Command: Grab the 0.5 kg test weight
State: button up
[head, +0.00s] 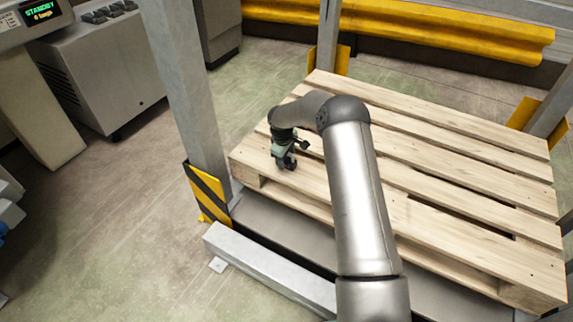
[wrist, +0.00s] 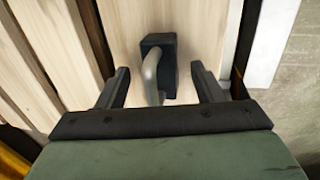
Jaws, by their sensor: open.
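The test weight (wrist: 168,62), a small dark block with a grey curved handle (wrist: 150,72), sits on the pale wooden slats in the wrist view. My gripper (wrist: 160,72) is open, with one finger on each side of the weight and visible gaps between. The weight is not held. In the head view my gripper (head: 287,158) is low over the left part of the pallet (head: 465,175). There I cannot tell the weight apart from the dark gripper parts.
A grey metal post (head: 183,85) with a yellow-black guard (head: 208,192) stands just left of the pallet. A yellow rail (head: 450,35) runs behind it. A low metal beam (head: 268,268) lies in front. Gaps separate the slats. The slats right of my arm are bare.

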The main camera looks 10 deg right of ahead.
jog(key=shift+f, duration=0.5)
grip_shut()
jog(key=shift+w+r, duration=0.1)
jog(key=shift+r, duration=0.05)
jog(key=shift+r, duration=0.1)
